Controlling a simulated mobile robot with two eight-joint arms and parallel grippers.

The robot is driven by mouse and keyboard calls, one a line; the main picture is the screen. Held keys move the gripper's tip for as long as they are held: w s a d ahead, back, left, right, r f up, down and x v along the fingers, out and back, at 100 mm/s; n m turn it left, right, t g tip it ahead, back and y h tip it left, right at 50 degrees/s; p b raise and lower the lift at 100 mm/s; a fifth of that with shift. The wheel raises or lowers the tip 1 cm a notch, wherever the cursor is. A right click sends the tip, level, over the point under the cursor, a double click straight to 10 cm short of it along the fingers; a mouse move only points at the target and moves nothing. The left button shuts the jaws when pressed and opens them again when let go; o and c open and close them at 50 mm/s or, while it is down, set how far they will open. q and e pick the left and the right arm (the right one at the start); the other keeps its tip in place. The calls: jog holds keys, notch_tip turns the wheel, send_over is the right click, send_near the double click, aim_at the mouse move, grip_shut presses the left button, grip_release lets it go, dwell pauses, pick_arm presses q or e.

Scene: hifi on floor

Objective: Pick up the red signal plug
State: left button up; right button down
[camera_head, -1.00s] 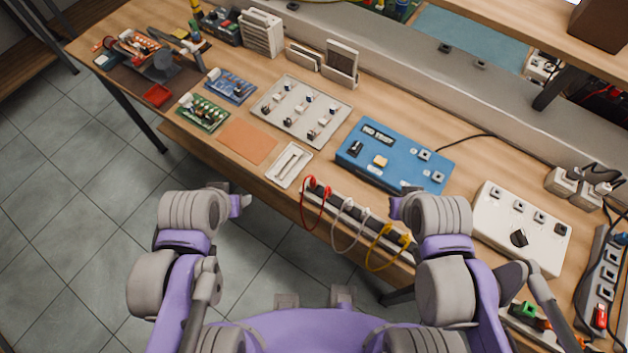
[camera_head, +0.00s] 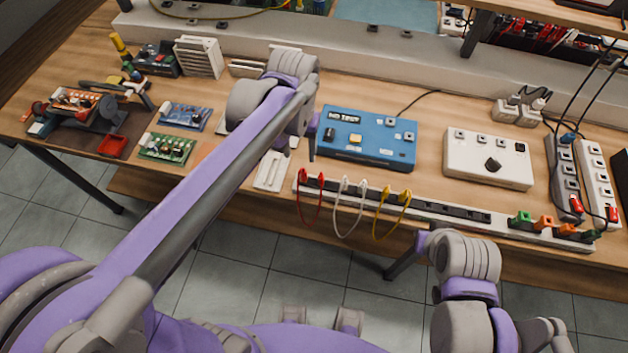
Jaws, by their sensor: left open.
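A red cable (camera_head: 310,210) hangs in a loop from the front edge of a long white and black socket strip (camera_head: 440,208). Its red plug ends sit in the left part of the strip; which one is the red signal plug I cannot tell. My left arm reaches across the bench. My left gripper (camera_head: 303,146) is open above and behind the red plugs, apart from them, and partly hidden by its own wrist. My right gripper (camera_head: 422,241) is in front of the bench, below the strip; its fingers are mostly hidden.
White (camera_head: 347,210) and yellow (camera_head: 390,212) cables hang beside the red one. A blue box (camera_head: 367,137), white panel (camera_head: 487,158) and white tray (camera_head: 271,172) stand near. More red plugs (camera_head: 576,204) sit in strips at the right.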

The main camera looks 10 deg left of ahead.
aim_at(304, 173)
pick_arm(q)
jog(key=f, duration=1.1)
jog(key=shift+w+d, duration=0.25)
jog(key=shift+w, duration=0.15)
jog(key=shift+r, duration=0.1)
grip_shut()
